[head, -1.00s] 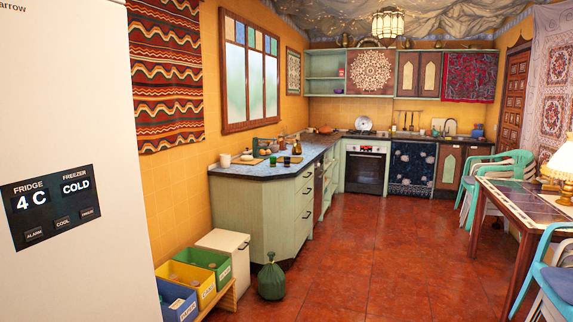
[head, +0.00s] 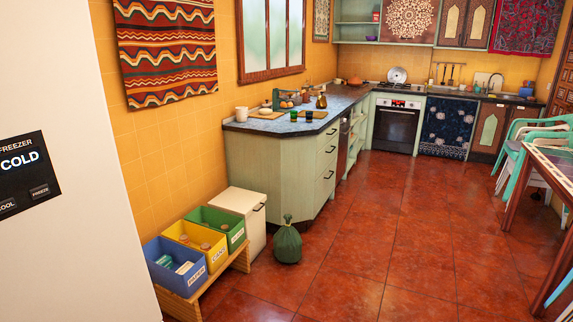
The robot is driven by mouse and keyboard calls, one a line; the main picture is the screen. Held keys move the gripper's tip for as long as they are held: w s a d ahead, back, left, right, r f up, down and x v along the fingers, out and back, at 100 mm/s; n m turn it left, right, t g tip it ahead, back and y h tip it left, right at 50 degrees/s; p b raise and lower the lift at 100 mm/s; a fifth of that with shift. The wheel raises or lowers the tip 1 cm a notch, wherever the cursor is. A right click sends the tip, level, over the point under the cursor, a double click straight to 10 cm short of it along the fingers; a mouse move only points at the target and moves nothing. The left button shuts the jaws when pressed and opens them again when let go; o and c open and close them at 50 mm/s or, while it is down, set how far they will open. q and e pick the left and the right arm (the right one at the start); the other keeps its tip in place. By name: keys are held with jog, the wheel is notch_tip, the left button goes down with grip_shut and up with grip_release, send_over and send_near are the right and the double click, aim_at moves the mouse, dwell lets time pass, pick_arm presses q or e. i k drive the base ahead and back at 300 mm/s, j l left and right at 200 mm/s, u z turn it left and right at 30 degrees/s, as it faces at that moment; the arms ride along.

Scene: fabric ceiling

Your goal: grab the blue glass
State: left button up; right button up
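Two small glasses stand on the near end of the blue-topped counter (head: 262,127) in the head view. Neither of my grippers is in view.
The fridge (head: 70,240) fills the left edge. Chairs (head: 530,150) and a table are at right; the red floor (head: 390,240) between is clear.

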aim_at(309, 115)
jog(key=i+l+z, duration=0.35)
jog(key=i, duration=0.55)
jog(key=i+z, duration=0.3)
jog(key=i, duration=0.6)
